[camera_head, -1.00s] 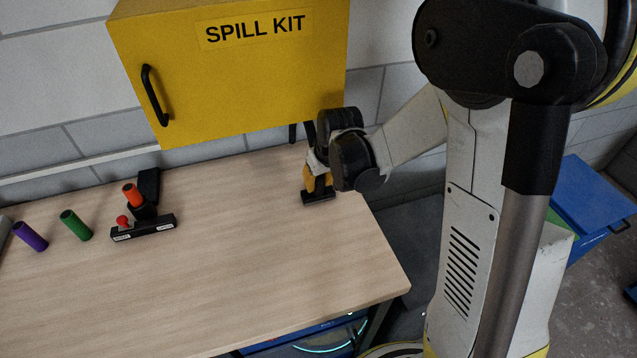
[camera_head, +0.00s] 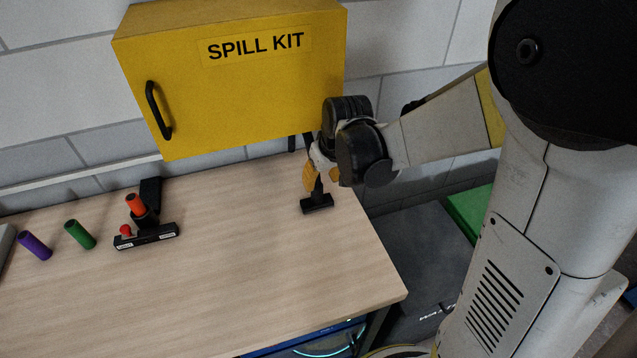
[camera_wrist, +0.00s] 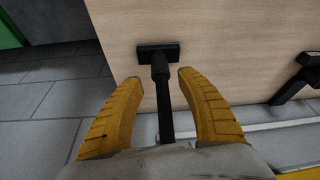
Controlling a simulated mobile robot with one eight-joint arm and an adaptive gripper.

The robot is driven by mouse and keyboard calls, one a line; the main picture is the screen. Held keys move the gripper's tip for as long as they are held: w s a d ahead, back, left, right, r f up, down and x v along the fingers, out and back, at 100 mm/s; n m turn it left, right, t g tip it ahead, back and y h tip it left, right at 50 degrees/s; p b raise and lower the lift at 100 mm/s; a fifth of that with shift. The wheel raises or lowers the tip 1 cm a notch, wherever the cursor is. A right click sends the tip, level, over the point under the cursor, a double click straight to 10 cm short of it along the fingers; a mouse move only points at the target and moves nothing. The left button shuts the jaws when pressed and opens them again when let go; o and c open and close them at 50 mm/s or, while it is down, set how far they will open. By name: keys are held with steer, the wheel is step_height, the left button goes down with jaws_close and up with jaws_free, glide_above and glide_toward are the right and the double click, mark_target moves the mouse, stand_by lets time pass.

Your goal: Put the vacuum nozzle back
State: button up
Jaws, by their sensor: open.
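The vacuum nozzle is a black T-shaped head (camera_head: 317,204) on a dark tube, at the table's right rear edge under the yellow cabinet. In the wrist view its head (camera_wrist: 158,51) is just beyond my fingertips, and its tube runs back between my fingers. My gripper (camera_head: 322,178) is open above the head, with its yellow fingers on either side of the tube. In the wrist view my gripper (camera_wrist: 160,80) shows gaps between both fingers and the tube. The tube's upper part is hidden by my wrist, so I cannot see what supports it.
A yellow SPILL KIT cabinet (camera_head: 230,85) hangs close behind my gripper. A black labelled fixture (camera_head: 146,236) with an orange cylinder (camera_head: 136,204) and a red knob is on the left. Green (camera_head: 80,234) and purple (camera_head: 35,245) cylinders lie beyond. The table's middle (camera_head: 235,255) is clear.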

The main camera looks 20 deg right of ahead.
steer(key=s+r+m+t, duration=0.1)
steer(key=s+r, duration=0.5)
steer(key=s, duration=0.2)
steer(key=s+r+t+p, duration=0.1)
steer(key=s+r+t, duration=0.1)
steer(key=s+r, duration=0.5)
steer(key=s, duration=0.2)
steer(key=shift+s+a+m+h, duration=0.2)
steer(key=shift+s+m+h, duration=0.1)
steer(key=shift+m, duration=0.1)
